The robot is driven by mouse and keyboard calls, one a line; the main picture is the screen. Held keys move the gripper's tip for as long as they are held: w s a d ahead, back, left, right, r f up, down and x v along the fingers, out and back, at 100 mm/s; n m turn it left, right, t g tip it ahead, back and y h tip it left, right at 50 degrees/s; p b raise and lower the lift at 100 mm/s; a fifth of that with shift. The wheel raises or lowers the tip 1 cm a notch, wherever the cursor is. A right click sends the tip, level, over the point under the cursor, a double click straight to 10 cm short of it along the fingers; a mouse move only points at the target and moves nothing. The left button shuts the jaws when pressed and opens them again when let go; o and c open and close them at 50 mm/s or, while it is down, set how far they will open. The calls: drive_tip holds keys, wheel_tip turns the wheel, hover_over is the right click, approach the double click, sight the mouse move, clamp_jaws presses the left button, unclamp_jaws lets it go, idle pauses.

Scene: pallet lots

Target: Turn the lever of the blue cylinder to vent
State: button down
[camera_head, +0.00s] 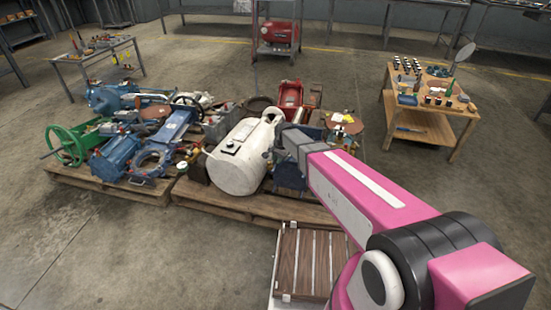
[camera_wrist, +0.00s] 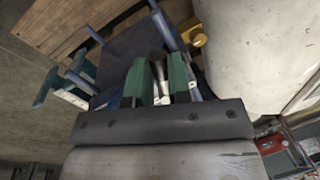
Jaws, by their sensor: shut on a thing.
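The blue cylinder (camera_head: 289,178) seems to be the blue body just below the end of my arm in the head view, beside a white tank. It is partly covered by my arm. In the wrist view a dark blue body (camera_wrist: 122,62) with blue bars lies behind the fingers. My gripper (camera_wrist: 160,82) has green fingers, closed around a narrow silvery part, which looks like the lever (camera_wrist: 157,62). Most of the lever is hidden by the fingers, and its exact setting cannot be told. My fingertips are hidden in the head view.
The white tank (camera_head: 237,158) stands close on the left of my gripper. A yellow knob (camera_wrist: 193,38) is near the fingers. Blue and green machine parts crowd the left pallet (camera_head: 110,187). A slatted wooden platform (camera_head: 310,262) lies in front. Open floor separates the wooden workbench (camera_head: 418,128).

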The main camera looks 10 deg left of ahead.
drive_tip(key=shift+s+d+n+g, duration=0.15)
drive_tip(key=shift+d+n, duration=0.2)
drive_tip(key=shift+n, duration=0.45)
drive_tip(key=shift+d+n+g, duration=0.15)
drive_tip(key=shift+d+n, duration=0.2)
drive_tip(key=shift+n, duration=0.45)
drive_tip(key=c, duration=1.1)
unclamp_jaws()
drive_tip(key=shift+o, duration=0.2)
wheel_tip(320, 180, up, 11)
drive_tip(key=d, duration=0.2)
drive_tip(key=shift+s+f, duration=0.15)
drive_tip(key=shift+s, duration=0.05)
